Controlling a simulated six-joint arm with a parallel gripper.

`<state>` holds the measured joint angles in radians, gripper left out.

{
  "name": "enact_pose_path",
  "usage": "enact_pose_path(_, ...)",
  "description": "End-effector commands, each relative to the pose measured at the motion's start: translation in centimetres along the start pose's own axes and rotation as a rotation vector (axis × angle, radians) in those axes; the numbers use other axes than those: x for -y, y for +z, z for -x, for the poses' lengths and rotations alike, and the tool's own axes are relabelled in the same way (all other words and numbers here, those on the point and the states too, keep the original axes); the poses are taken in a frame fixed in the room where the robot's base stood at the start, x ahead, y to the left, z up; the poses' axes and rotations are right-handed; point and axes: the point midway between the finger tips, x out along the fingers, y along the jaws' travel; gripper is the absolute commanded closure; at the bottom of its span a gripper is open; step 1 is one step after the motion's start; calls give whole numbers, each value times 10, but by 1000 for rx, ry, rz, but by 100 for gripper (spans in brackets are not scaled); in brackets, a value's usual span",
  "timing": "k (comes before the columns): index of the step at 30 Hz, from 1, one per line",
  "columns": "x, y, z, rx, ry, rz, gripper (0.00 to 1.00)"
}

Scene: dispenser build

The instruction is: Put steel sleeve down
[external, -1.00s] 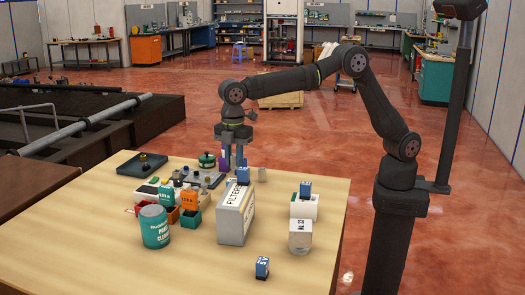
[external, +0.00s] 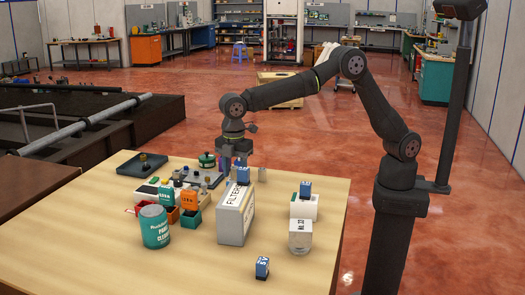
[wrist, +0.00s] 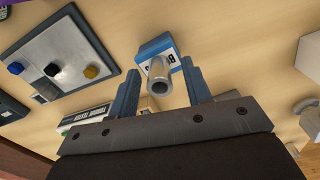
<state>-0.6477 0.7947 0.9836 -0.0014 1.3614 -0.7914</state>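The steel sleeve (wrist: 161,80) is a short hollow metal tube. In the wrist view it shows between my two blue-grey fingers with its open end facing the camera. My gripper (wrist: 160,74) is open, with a narrow gap on each side of the sleeve. A blue box (wrist: 156,47) with a white label shows just beyond the sleeve. In the external view my gripper (external: 238,157) is above the table behind the filter box (external: 235,218). I cannot pick out the sleeve for certain there, nor tell what it rests on.
A grey panel (external: 208,180) with knobs lies left of my gripper. A dark tray (external: 142,165), small bins and a teal can (external: 154,227) stand further left. A white block (external: 303,208) and a clear jar (external: 300,237) stand right. The front table has free room.

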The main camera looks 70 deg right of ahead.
Motion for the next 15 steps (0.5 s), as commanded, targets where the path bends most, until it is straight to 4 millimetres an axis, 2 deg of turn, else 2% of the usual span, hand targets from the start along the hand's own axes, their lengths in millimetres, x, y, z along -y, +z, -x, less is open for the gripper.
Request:
enact_pose_path(5, 0, 0, 5, -1, 1, 0, 55)
enact_pose_path(8, 0, 0, 18, -2, 1, 0, 55)
enact_pose_path(15, -1, -1, 70, -4, 2, 1, 55)
